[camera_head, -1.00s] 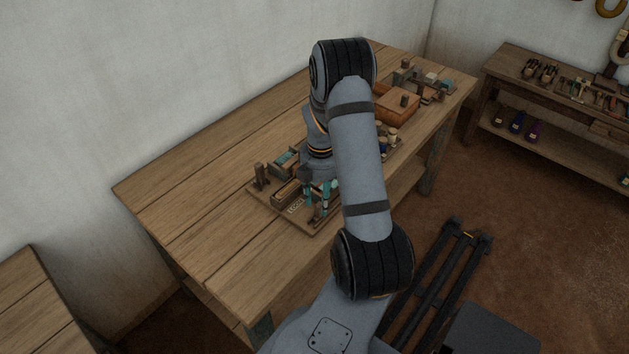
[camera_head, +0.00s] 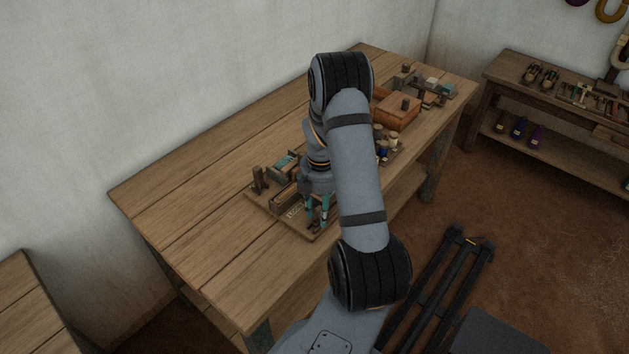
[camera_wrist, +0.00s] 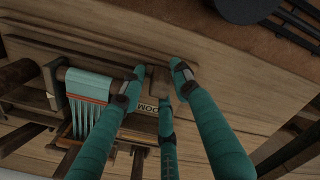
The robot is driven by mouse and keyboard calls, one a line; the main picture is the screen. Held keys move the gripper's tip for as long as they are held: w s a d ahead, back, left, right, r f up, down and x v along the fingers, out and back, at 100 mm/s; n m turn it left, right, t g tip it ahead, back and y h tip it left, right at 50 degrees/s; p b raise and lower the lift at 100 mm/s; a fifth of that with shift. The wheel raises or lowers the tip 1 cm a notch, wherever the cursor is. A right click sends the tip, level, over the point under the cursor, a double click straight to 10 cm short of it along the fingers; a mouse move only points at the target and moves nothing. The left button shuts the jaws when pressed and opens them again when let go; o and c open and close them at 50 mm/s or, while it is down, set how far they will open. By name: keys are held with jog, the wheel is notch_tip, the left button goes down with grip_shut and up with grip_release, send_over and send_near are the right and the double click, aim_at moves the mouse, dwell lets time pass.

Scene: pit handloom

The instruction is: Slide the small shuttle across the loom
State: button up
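The small pit loom stands on a wooden board (camera_head: 268,207) on the workbench. In the wrist view its teal cloth (camera_wrist: 90,86) and pale warp threads lie left of my fingers. A label strip (camera_wrist: 149,107) with partly hidden letters shows between the fingers. My gripper (camera_head: 318,222) points down at the board's front right part. In the wrist view its teal fingers (camera_wrist: 160,72) stand apart, around a small brown wooden piece (camera_wrist: 158,82). I cannot tell whether this is the shuttle or whether the fingers touch it. My wrist hides part of the loom.
The workbench (camera_head: 190,210) has clear room left of the loom. Behind it are small spools (camera_head: 390,140), a wooden box (camera_head: 399,110) and other small parts (camera_head: 430,90). A second bench (camera_head: 560,95) stands at the right.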

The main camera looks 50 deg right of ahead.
jog(key=c, duration=0.6)
jog(key=shift+c, duration=0.3)
jog(key=shift+d, duration=0.1)
